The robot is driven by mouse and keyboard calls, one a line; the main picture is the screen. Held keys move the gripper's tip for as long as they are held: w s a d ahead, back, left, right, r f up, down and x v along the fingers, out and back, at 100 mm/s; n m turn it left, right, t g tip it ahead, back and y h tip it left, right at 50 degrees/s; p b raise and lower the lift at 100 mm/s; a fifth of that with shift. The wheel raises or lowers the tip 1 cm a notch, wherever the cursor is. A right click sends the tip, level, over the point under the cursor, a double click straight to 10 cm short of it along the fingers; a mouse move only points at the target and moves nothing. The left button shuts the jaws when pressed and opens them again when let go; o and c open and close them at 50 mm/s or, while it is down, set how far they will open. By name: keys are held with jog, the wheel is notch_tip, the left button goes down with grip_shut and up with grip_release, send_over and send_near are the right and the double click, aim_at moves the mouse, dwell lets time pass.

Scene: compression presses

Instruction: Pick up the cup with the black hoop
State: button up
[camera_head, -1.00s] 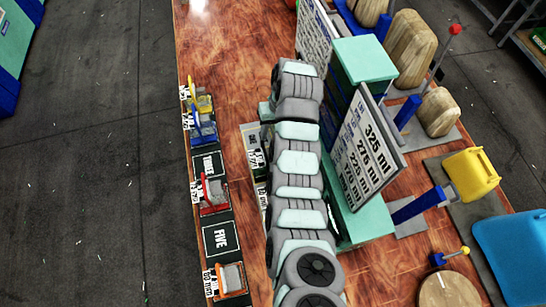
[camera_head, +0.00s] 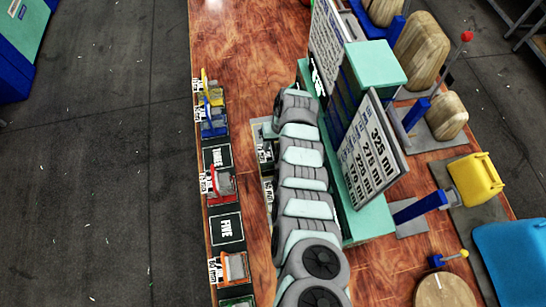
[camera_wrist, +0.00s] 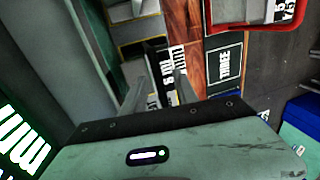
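I cannot make out a cup with a black hoop for certain; my arm hides part of the area around my gripper. A row of small cups stands along the table's left edge in the head view: a yellow one (camera_head: 212,95), a blue one (camera_head: 214,121), a red one (camera_head: 222,182) and an orange one (camera_head: 236,268). In the wrist view, part of the red item (camera_wrist: 240,22) shows at the top. My gripper (camera_wrist: 157,88) has its two grey fingers apart, above dark and grey parts with a "5 ML" label (camera_wrist: 172,66). I see nothing held between them.
A green stand (camera_head: 375,63) with a measurement board (camera_head: 372,150) rises right of my arm. Wooden blocks (camera_head: 420,48) and a yellow container (camera_head: 475,180) stand farther right. A grey tray (camera_head: 256,130) lies partly under my arm.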

jog(key=shift+f, duration=0.1)
jog(key=shift+c, duration=0.5)
grip_shut()
dwell(0.9)
